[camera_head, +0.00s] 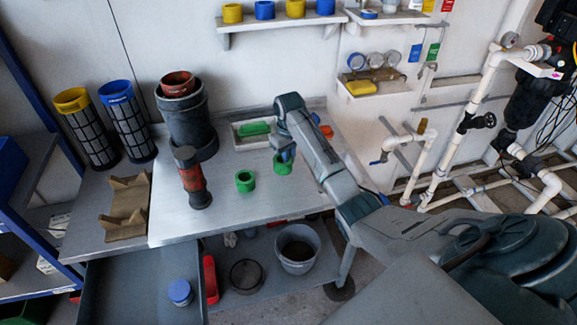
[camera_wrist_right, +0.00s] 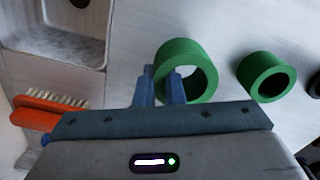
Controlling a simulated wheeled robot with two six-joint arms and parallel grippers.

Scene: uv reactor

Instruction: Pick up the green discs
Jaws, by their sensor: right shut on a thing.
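Two green discs, ring-shaped with a hole through the middle, are on the metal table. One green disc (camera_head: 281,165) is at my right gripper (camera_head: 285,152); in the right wrist view this disc (camera_wrist_right: 200,62) has the blue fingers (camera_wrist_right: 163,88) at its near left wall. The right gripper is shut on that wall. I cannot tell whether the disc still touches the table. The other green disc (camera_head: 245,181) stands apart to the left in the head view, and it shows in the right wrist view (camera_wrist_right: 264,76) to the right. My left gripper is not in view.
A white tray (camera_head: 238,144) holding a green item lies behind the discs. An orange brush (camera_wrist_right: 38,110) is beside the gripper. A red and black cylinder (camera_head: 192,178) stands left on the table (camera_head: 225,215). Shelves and white pipes (camera_head: 445,130) are beyond and right.

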